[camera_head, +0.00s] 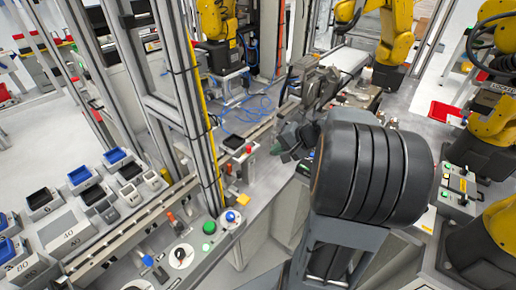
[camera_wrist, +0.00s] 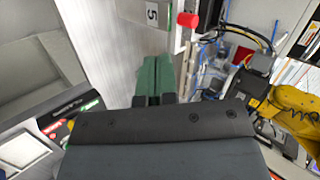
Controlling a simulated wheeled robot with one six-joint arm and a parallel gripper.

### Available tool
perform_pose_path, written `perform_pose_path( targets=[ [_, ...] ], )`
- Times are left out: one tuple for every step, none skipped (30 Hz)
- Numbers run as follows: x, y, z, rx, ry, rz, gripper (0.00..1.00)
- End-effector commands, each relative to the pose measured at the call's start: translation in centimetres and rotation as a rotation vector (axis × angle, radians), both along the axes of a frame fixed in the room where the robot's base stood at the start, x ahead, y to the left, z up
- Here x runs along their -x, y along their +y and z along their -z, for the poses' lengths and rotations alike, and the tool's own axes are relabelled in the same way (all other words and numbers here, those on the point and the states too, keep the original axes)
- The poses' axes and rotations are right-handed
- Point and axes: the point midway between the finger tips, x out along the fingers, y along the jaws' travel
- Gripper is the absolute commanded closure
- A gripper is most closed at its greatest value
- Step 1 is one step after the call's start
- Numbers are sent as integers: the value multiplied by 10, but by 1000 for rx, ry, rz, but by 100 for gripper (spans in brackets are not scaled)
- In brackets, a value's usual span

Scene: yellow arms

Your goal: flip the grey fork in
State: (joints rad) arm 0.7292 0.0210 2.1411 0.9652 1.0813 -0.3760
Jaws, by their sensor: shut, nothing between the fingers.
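A grey mechanism with arm-like pieces (camera_head: 318,84) stands on the station past my arm in the head view. I cannot tell for sure which of its pieces is the grey fork. My gripper (camera_wrist: 156,62) shows in the wrist view with its two green fingers together and nothing between them. The fingers point at a pale metal surface.
Yellow arms (camera_head: 396,35) stand at the back and right. A control panel with a green button (camera_head: 209,227) and grey bins (camera_head: 41,200) are at the left.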

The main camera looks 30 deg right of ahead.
Motion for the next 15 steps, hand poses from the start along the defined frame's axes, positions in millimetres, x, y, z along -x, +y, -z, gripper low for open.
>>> perform_pose_path(
  targets=[
    [-5,6,7,-2,4,-4,100],
    [-8,9,11,-2,5,-5,100],
    [-13,12,16,-2,5,-4,100],
    [-16,14,19,-3,5,-4,100],
    [-18,17,23,-3,3,-3,100],
    [-22,20,27,-2,4,-4,100],
    [-25,22,26,0,2,-4,100],
    [-29,25,24,0,2,-4,100],
    [-33,29,24,0,1,-5,100],
    [-36,31,24,1,1,-4,100],
    [-38,33,25,1,2,-4,100],
    [-41,35,25,0,2,-4,100],
    [-43,37,25,0,2,-3,100],
    [-45,38,25,1,2,-2,100],
    [-47,39,25,1,2,-1,100]
  ],
)
